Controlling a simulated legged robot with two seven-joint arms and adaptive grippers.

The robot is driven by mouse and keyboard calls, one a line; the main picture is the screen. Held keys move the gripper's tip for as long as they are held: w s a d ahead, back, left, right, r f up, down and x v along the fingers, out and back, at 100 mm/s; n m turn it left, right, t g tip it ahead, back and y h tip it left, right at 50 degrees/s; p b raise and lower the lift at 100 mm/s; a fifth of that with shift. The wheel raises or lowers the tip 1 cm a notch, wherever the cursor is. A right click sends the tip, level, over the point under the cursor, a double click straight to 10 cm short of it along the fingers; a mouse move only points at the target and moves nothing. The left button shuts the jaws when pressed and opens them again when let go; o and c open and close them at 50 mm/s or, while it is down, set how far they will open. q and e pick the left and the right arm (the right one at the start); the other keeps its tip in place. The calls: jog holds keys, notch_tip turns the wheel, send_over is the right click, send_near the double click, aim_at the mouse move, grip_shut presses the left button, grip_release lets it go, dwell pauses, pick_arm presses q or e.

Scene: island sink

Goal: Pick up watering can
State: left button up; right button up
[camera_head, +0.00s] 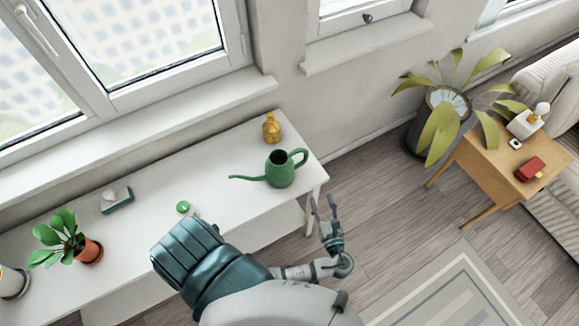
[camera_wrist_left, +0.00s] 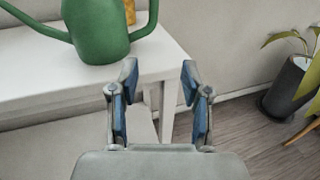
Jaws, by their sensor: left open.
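A green watering can (camera_head: 281,172) stands upright on the white table (camera_head: 150,232), near its right end. Its thin spout points left and its looped handle is on the right. My left gripper (camera_head: 325,208) is open and empty, just off the table's right end, to the right of and in front of the can, not touching it. In the left wrist view the can (camera_wrist_left: 97,30) is at the upper left, beyond the open fingers (camera_wrist_left: 158,82), with its top cut off. My right gripper is not in view.
A yellow bottle (camera_head: 271,128) stands behind the can. A tissue box (camera_head: 116,200), a small green item (camera_head: 183,207) and a potted plant (camera_head: 88,250) are further left on the table. A large plant pot (camera_head: 410,141) and a wooden side table (camera_head: 490,170) stand to the right.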

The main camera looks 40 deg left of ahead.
pick_arm(q)
send_near(306, 161)
jog(key=x, duration=0.4)
jog(key=shift+w+r, duration=0.35)
jog(key=shift+w, duration=0.1)
jog(key=shift+w+a+r, duration=0.1)
jog(key=shift+w+a, duration=0.25)
jog(key=shift+w, duration=0.15)
jog(key=a, duration=0.1)
jog(key=w+a, duration=0.1)
jog(key=a, duration=0.1)
jog(key=w+a, duration=0.1)
jog(key=shift+w+a+f+b, duration=0.25)
jog(key=shift+a+f+b, duration=0.05)
jog(key=shift+a+f, duration=0.1)
jog(key=shift+a, duration=0.1)
jog(key=shift+d+r, duration=0.1)
jog(key=shift+d, duration=0.3)
grip_shut()
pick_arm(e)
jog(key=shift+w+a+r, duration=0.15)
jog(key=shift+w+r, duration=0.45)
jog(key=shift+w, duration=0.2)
